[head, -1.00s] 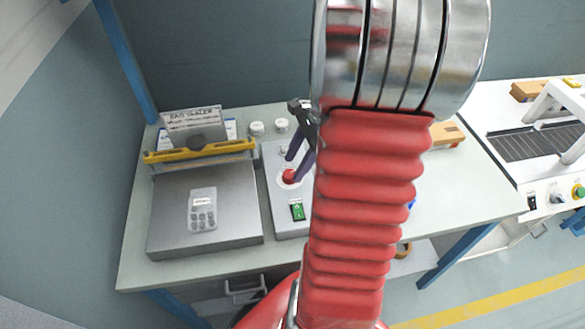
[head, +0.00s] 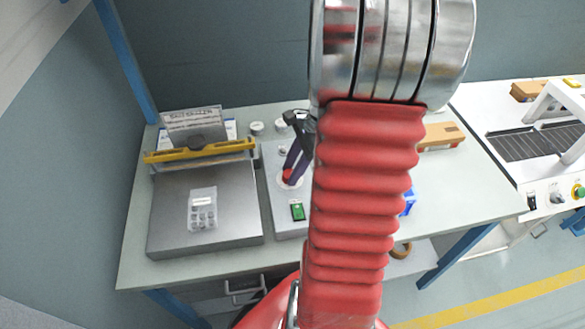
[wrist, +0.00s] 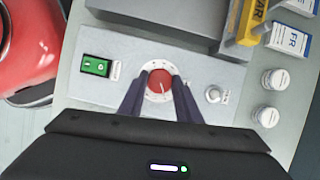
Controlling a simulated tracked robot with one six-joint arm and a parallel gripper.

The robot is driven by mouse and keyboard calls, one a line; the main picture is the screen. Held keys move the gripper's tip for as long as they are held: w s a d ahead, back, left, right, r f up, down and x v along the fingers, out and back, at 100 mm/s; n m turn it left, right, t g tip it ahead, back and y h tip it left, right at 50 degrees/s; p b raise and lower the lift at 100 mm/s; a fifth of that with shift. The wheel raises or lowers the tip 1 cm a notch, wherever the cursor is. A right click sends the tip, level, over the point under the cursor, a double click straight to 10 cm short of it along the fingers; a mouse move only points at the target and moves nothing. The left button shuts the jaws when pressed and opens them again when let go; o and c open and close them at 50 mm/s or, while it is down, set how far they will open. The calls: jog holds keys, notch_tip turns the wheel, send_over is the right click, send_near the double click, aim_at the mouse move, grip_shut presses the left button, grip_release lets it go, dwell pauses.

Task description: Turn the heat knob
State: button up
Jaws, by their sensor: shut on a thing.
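The heat knob (wrist: 159,86) is red with a pale pointer line and sits on a white round dial on the grey control panel (wrist: 205,57). In the head view the red knob (head: 287,175) is partly covered by my gripper. My gripper (wrist: 157,83) has its two dark fingers on either side of the knob and is shut on it. In the head view my gripper (head: 291,172) reaches down to the panel. A green rocker switch (wrist: 95,66) and a small silver knob (wrist: 214,94) flank the dial on the same panel.
The bag sealer (head: 205,205) with a yellow bar (head: 200,150) stands left of the panel. White round containers (head: 257,128) stand behind. A cardboard box (head: 441,136) and a blue item (head: 409,202) lie right of my arm. Bare bench shows at the right.

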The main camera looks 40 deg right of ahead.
jog(key=shift+c, duration=1.4)
jog(key=shift+m, duration=0.6)
jog(key=o, duration=1.1)
jog(key=shift+c, duration=0.2)
jog(key=v, duration=1.3)
jog(key=shift+s+r, duration=0.3)
